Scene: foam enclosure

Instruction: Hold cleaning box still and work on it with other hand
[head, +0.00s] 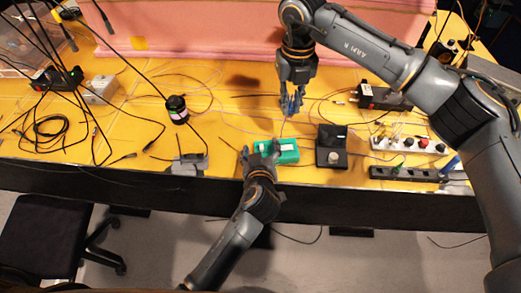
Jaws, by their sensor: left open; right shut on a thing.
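The cleaning box appears to be the small teal box (290,155) with a pale top patch, lying near the front edge of the table. My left gripper (260,151) is open at the box's left part, with its fingers reaching over or beside it. I cannot tell whether they touch it. My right gripper (291,110) is above and behind the box, pointing down. It is shut on a small blue thing, mostly hidden between the fingers. A thin line runs down from there toward the box.
A black device (331,146) stands close right of the box. Power strips (405,174) lie farther right. A dark jar (177,109) and a grey device (187,164) are to the left. Loose cables cross the yellow table (225,130). A pink foam wall (210,35) closes the back.

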